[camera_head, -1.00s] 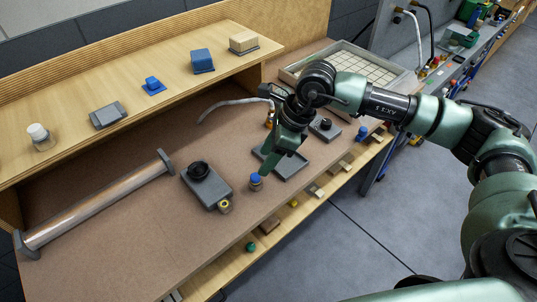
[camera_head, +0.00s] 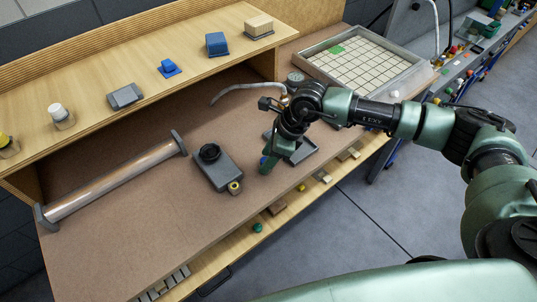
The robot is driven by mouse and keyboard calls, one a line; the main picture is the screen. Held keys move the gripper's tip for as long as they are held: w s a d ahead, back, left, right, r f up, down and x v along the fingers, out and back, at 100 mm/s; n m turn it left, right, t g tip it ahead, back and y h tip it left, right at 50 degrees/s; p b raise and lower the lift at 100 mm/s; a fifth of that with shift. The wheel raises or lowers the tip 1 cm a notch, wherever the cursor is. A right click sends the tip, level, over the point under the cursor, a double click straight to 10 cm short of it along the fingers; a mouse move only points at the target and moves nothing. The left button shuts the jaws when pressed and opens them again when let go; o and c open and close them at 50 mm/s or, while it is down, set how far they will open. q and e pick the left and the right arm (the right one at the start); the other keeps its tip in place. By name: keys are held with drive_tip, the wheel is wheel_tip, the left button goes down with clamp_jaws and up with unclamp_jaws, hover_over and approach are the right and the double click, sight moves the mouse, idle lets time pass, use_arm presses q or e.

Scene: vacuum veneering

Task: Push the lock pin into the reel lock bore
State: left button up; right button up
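A small blue-topped piece (camera_head: 263,160), which looks like the lock pin, stands on the brown bench top, partly hidden by my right gripper. My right gripper (camera_head: 267,167) points down at it from the right, its green fingers beside or around the blue top. I cannot tell whether the fingers are open or closed on it. A grey block (camera_head: 217,173) with a black knob and a yellow-ringed round fitting (camera_head: 234,188) lies to the left of the gripper. I cannot make out which hole is the reel lock bore. My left gripper is not in view.
A long metal roller (camera_head: 115,180) with grey end plates lies at the left. A grey tray (camera_head: 306,150) is just behind my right gripper. A gridded frame (camera_head: 360,62) is at the back right. The shelf (camera_head: 95,118) holds several small pieces. The front left bench top is clear.

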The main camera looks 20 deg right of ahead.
clamp_jaws()
drive_tip(key=c, duration=0.6)
unclamp_jaws()
clamp_jaws()
drive_tip(key=shift+r, duration=0.1)
drive_tip(key=shift+r+p, duration=0.8)
drive_tip(key=shift+r, duration=1.05)
